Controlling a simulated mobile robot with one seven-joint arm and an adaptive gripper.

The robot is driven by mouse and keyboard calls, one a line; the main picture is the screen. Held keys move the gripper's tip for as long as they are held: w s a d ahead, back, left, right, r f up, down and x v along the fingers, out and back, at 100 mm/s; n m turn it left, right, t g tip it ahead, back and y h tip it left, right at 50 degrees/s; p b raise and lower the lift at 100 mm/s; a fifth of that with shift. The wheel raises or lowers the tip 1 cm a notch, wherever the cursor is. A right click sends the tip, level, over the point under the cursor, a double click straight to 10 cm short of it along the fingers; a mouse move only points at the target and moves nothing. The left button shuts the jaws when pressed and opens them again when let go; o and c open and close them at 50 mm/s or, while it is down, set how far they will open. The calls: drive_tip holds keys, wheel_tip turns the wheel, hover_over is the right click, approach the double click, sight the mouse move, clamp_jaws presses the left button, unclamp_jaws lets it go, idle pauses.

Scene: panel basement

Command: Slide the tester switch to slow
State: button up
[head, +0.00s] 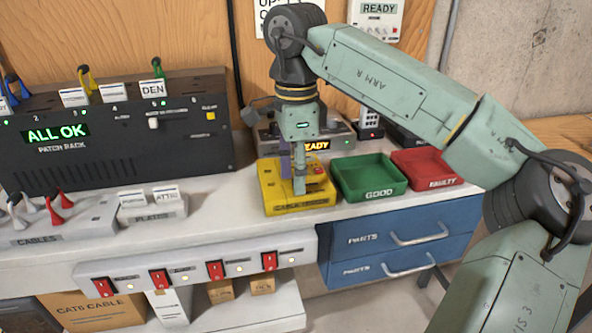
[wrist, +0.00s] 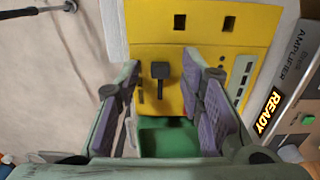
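The yellow tester (head: 318,198) lies on the bench below my gripper (head: 299,186), in front of the amplifier. In the wrist view its yellow face (wrist: 205,38) fills the top middle. A black switch knob (wrist: 160,70) on a short stem stands out from this face. My gripper (wrist: 160,64) is open, with one purple-padded finger on each side of the knob. A gap shows between the knob and both fingers. I cannot read the switch's slow mark or tell its setting. In the head view my gripper hides the knob.
A green GOOD tray (head: 340,190) stands right beside the tester, with a red FAULTY tray (head: 457,166) beyond it. The grey amplifier (head: 345,140) with a READY display sits behind. The black patch rack (head: 200,155) stands to the left. The bench between rack and tester is fairly clear.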

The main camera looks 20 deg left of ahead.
clamp_jaws()
idle(0.3)
idle(0.5)
